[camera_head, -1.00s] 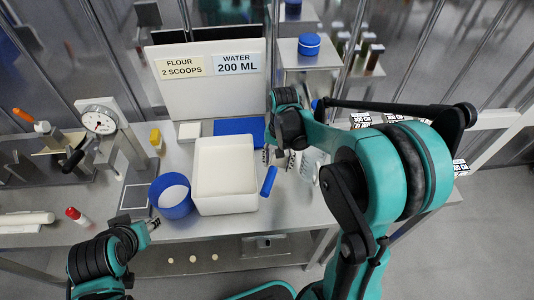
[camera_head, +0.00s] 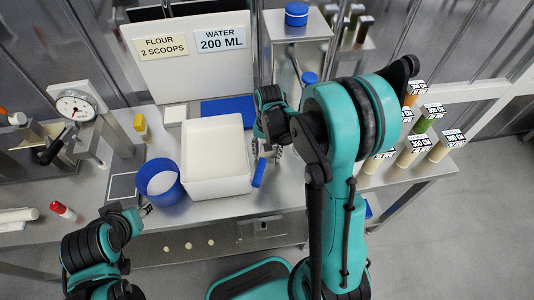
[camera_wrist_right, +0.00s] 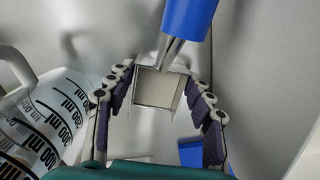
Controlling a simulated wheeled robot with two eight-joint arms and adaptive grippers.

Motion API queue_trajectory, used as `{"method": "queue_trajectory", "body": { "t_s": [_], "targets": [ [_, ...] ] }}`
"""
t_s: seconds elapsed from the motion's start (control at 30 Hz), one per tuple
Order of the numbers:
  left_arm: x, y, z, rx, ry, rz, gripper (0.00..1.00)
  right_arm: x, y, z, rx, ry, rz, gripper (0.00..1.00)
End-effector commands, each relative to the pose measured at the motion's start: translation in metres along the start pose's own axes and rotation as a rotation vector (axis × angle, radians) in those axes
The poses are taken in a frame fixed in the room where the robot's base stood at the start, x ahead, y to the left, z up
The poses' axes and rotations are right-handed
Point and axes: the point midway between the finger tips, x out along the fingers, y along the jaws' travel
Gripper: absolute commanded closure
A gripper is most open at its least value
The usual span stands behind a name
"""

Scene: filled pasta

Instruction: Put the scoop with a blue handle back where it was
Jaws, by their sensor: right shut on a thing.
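The scoop's blue handle (camera_head: 259,172) shows just right of the white bin of flour (camera_head: 215,190) in the head view. In the right wrist view the blue handle (camera_wrist_right: 188,18) points up and away, and the metal scoop (camera_wrist_right: 158,88) lies between the fingers. My right gripper (camera_head: 270,152) is shut on the scoop's metal part, beside the bin's right wall; I cannot tell whether the scoop touches the table. My left gripper (camera_head: 146,210) is empty in front of the blue tub (camera_head: 166,195); its finger opening is too small to judge.
A clear measuring jug (camera_wrist_right: 45,120) stands close left of the right gripper in the wrist view. A blue mat (camera_head: 228,107) lies behind the bin. A scale (camera_head: 77,108) stands at left. Several labelled jars (camera_head: 447,144) stand at right, partly behind my arm.

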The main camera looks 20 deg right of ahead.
Motion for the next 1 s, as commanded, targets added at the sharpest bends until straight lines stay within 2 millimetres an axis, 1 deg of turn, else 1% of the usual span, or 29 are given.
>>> {"method": "queue_trajectory", "body": {
  "t_s": [0.1, 0.23, 0.27, 0.3, 0.33, 0.63, 0.73, 0.87, 1.0],
  "targets": [
    [-0.001, 0.0, -0.001, 0.0, 0.0, 0.0, 0.6, -0.001, 0.0, 0.0, 0.0, 0.0, 0.0, 0.92],
    [0.003, 0.0, 0.002, 0.0, 0.0, 0.0, 0.6, 0.003, 0.0, 0.0, 0.0, 0.0, 0.0, 0.92],
    [0.002, 0.0, 0.002, 0.0, 0.0, 0.0, 0.6, 0.003, 0.0, 0.0, 0.0, 0.0, 0.0, 0.42],
    [0.002, 0.0, 0.001, 0.0, 0.0, 0.0, 0.6, 0.002, 0.0, 0.0, 0.0, 0.0, 0.0, 0.32],
    [0.002, 0.0, 0.001, 0.0, 0.0, 0.0, 0.6, 0.002, 0.0, 0.0, 0.0, 0.0, 0.0, 0.27],
    [0.001, 0.0, 0.001, 0.0, 0.0, 0.0, 0.6, 0.001, 0.0, 0.0, 0.0, 0.0, 0.0, 0.27],
    [-0.003, 0.0, -0.002, 0.0, 0.0, 0.0, 0.6, -0.004, 0.0, 0.0, 0.0, 0.0, 0.0, 0.27],
    [-0.008, 0.0, -0.006, 0.0, 0.0, 0.0, 0.6, -0.025, 0.0, 0.001, 0.0, 0.0, 0.0, 0.27],
    [-0.017, 0.0, -0.012, 0.0, 0.0, 0.0, 0.6, -0.058, 0.0, 0.001, 0.0, 0.0, 0.0, 0.27]
  ]
}}
